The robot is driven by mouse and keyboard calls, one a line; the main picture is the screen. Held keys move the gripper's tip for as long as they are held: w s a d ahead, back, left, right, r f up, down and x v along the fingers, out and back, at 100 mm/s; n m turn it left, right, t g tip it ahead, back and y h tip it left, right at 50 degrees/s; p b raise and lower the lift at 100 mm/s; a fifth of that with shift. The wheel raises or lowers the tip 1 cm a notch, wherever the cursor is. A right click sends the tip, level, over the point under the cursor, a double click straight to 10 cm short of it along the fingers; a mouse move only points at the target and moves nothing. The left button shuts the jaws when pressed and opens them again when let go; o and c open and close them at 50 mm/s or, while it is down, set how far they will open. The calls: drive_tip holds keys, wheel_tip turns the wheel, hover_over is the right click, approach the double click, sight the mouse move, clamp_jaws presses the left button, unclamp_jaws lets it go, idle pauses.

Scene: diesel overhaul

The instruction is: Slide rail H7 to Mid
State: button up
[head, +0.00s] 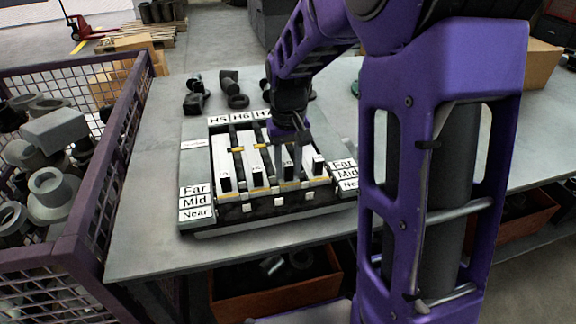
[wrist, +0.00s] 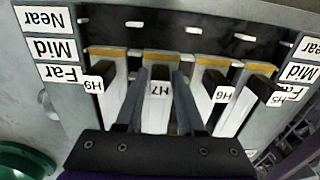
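The rail fixture (head: 262,207) lies on the table with several white rails, each with a black upright handle. Rail H7 (wrist: 160,88) is in the middle of the wrist view, its tag between my fingertips. My gripper (wrist: 161,85) reaches down from above, fingers apart, one on each side of the H7 handle. I see no clear grip on it. In the head view my gripper (head: 290,140) partly hides the rails. Far, Mid and Near labels (head: 195,202) stand at the fixture's left side, and another set (head: 344,174) at its right.
Rail H6 (wrist: 224,93) and H5 (wrist: 274,97) stand to one side of H7 in the wrist view, another rail (wrist: 97,84) to the other. A purple mesh crate (head: 100,180) stands left of the table. Dark parts (head: 230,88) lie behind the fixture.

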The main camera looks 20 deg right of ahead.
drive_tip(key=shift+o, duration=1.1)
drive_tip(key=shift+r, duration=0.1)
wheel_tip(320, 180, up, 17)
drive_tip(key=p, duration=0.1)
drive_tip(key=shift+p, duration=0.3)
drive_tip(key=shift+r, duration=0.1)
